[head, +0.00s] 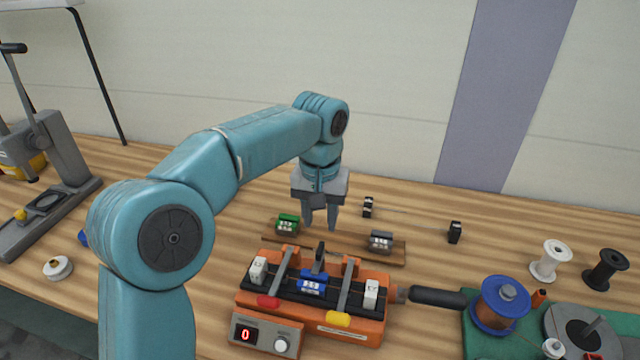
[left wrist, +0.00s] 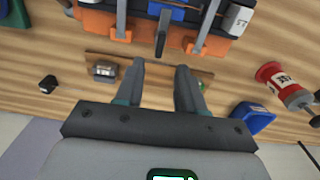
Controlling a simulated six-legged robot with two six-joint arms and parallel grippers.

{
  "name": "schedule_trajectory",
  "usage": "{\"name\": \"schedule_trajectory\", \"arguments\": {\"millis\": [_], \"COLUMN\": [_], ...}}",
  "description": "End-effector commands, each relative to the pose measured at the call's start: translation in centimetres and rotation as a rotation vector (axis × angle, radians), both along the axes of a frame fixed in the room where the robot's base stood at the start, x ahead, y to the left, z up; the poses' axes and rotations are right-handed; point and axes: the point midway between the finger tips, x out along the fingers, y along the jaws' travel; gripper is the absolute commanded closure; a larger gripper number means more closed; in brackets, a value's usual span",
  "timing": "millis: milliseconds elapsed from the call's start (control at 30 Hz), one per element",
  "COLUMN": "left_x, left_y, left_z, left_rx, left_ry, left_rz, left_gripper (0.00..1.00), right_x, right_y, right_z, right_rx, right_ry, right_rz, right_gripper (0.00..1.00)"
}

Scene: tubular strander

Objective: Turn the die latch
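The orange machine (head: 360,328) stands on the bench, with a blue die block (head: 312,284) at its middle. A black upright piece (head: 320,258), which looks like the die latch, stands behind the block. It also shows in the left wrist view (left wrist: 162,32). Two grey levers flank the block, one with a red grip (head: 268,302), one with a yellow grip (head: 338,319). My left gripper (head: 320,227) points down above the bench behind the machine, over the wooden rack. Its fingers are apart and empty; in the left wrist view (left wrist: 160,75) the black piece lies beyond them. My right gripper is out of view.
The wooden rack (head: 342,246) holds a green block (head: 287,224) and a grey block (head: 381,241). A black handle (head: 437,297) sticks out right of the machine. A blue spool (head: 500,303) stands farther right. Small black pieces (head: 454,232) lie behind. A grey press (head: 55,165) stands left.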

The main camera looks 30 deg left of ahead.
Motion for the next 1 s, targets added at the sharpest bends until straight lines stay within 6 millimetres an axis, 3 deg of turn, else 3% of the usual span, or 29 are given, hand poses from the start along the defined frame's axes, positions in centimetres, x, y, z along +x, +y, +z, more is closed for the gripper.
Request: {"name": "schedule_trajectory", "arguments": {"millis": [33, 200, 400, 1000], "left_x": [0.1, 0.1, 0.0, 0.0], "left_y": [0.0, 0.0, 0.0, 0.0], "left_z": [1.6, 5.6, 8.2, 8.7], "left_rx": [-0.001, 0.0, 0.001, 0.0], "left_ry": [-0.005, -0.003, -0.002, -0.001], "left_rz": [0.0, 0.001, 0.0, 0.001], "left_gripper": [0.62, 0.62, 0.62, 0.62], "right_x": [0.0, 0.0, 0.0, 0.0], "right_y": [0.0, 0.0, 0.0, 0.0], "right_z": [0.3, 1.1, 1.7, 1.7], "right_rx": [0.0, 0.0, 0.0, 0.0], "right_ry": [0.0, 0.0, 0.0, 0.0], "right_rz": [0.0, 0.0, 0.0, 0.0], "right_gripper": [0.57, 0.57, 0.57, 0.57]}}
